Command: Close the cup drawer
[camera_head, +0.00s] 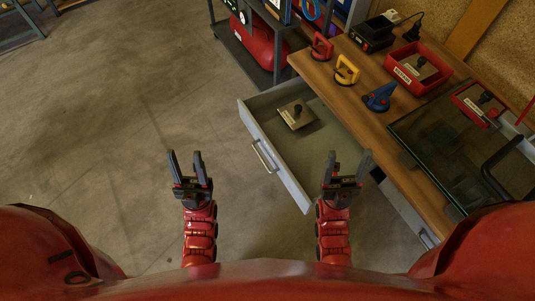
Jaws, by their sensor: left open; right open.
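The drawer (276,160) stands pulled out from under the workbench, with its grey front panel facing left toward the open floor. Its bar handle (264,156) sits on that front. A flat beige block with a dark knob (297,115) lies inside near the back corner. My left gripper (187,164) is open and empty over the floor, left of the drawer front and apart from the handle. My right gripper (347,164) is open and empty; it overlaps the near part of the drawer in the picture, and its height above it is unclear.
The wooden workbench (366,121) carries red, yellow (346,71) and blue (380,97) suction cups, a red tray (418,68) and a glass pane (440,150). A shelf with a red tank (254,43) stands behind the drawer. The concrete floor at left is clear.

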